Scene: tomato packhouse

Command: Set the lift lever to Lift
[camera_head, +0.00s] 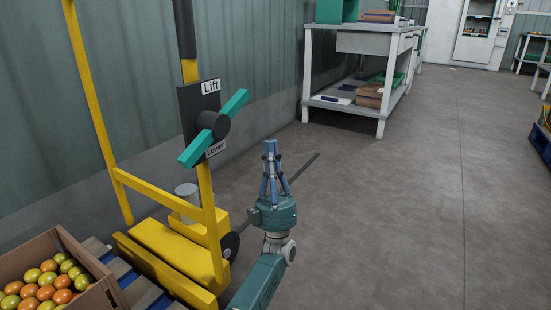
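The lift lever (234,106) is a teal bar on a dark round hub, mounted on a dark plate (190,103) on the yellow pallet lifter's mast. The plate reads "Lift" (210,86) at the top and "Lower" (216,149) at the bottom. The bar is tilted, one end up to the right beside "Lift", the other down to the left.
The yellow lifter (172,250) stands at left, by a pallet (125,275) with a crate (88,262) of tomatoes. A corrugated wall (140,90) runs behind. A white workbench (365,43) stands further back. The floor (400,190) to the right is clear.

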